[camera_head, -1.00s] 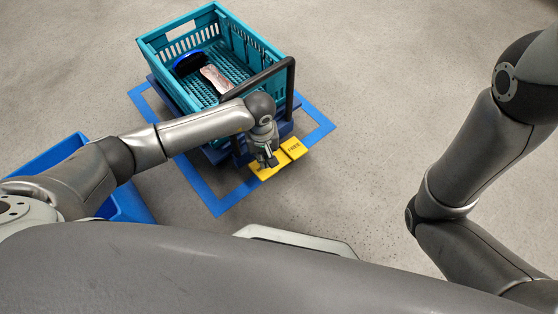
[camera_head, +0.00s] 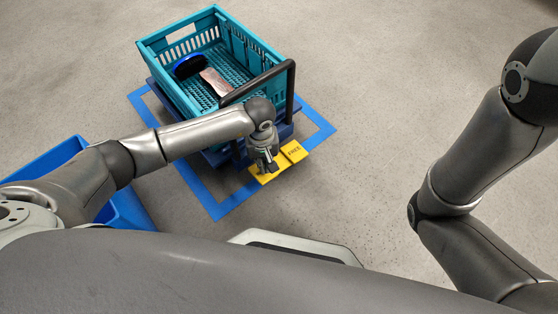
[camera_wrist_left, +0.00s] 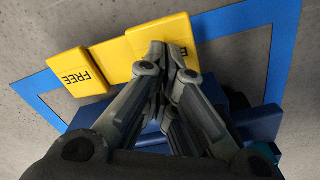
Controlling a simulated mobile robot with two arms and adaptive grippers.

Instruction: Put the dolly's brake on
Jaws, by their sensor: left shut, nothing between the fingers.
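The dolly (camera_head: 216,157) is dark blue with a black push handle (camera_head: 290,88) and stands inside a blue floor outline. At its near end are two yellow pedals. The right one, marked FREE (camera_head: 294,151), also shows in the left wrist view (camera_wrist_left: 79,77). The other yellow pedal (camera_head: 266,178) lies under my left gripper (camera_head: 268,168); its lettering is mostly hidden by the fingers. In the left wrist view my left gripper (camera_wrist_left: 170,50) is shut and empty, its fingertips over that pedal (camera_wrist_left: 135,52). I cannot tell whether they touch. My right gripper is out of view.
A teal crate (camera_head: 160,42) sits on the dolly, holding a dark blue round item (camera_head: 188,66) and a pinkish-brown block (camera_head: 215,82). A blue bin (camera_head: 62,152) stands at the left. Blue tape (camera_head: 215,208) marks the floor. Floor to the right is clear.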

